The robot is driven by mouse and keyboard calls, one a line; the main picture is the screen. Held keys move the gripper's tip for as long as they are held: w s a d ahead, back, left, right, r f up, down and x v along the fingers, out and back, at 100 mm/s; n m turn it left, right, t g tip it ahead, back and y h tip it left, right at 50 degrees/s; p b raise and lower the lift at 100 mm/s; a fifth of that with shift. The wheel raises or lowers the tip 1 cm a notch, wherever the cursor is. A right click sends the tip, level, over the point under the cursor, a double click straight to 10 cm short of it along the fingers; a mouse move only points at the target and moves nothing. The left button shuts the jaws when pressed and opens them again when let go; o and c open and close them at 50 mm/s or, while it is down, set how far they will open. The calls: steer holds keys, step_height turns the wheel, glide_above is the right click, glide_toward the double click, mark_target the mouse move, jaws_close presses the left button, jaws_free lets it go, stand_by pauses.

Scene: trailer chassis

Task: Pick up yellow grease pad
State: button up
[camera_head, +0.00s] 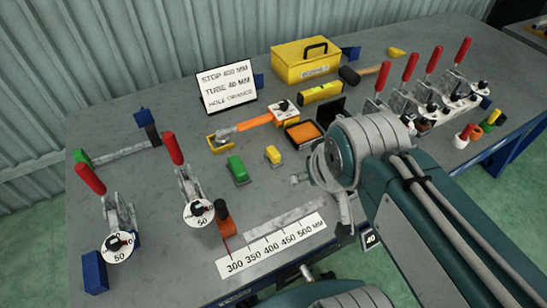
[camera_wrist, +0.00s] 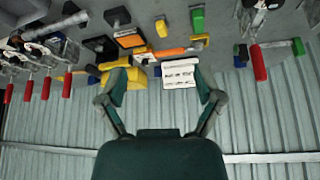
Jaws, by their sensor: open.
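The yellow grease pad (camera_head: 273,154) is a small yellow block on the grey workbench, right of a similar green block (camera_head: 237,169). In the wrist view, where the scene appears upside down, the yellow pad (camera_wrist: 161,28) is near the top middle and the green block (camera_wrist: 197,19) is to its right. My gripper (camera_wrist: 161,82) is open in the wrist view, its two fingers spread wide with nothing held between them. The pad lies beyond the fingertips, apart from them. In the head view my arm's wrist hides most of the gripper, to the right of the pad.
An orange pad in a black tray (camera_head: 303,133) lies right of the yellow pad. Red-handled toggle clamps (camera_head: 192,190) stand left and right. A measuring scale (camera_head: 272,246) lies in front.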

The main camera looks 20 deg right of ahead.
steer(key=shift+c, duration=0.3)
steer(key=n+g, duration=0.3)
steer(key=g, duration=0.3)
glide_above(273, 150)
steer(key=f, duration=1.6)
steer(key=shift+s+f, duration=0.25)
steer(key=shift+s, duration=0.05)
step_height(273, 150, down, 5)
steer(key=shift+r, duration=0.1)
steer(key=f, duration=0.5)
steer(key=shift+w+f, duration=0.25)
steer(key=shift+f, duration=0.1)
jaws_close()
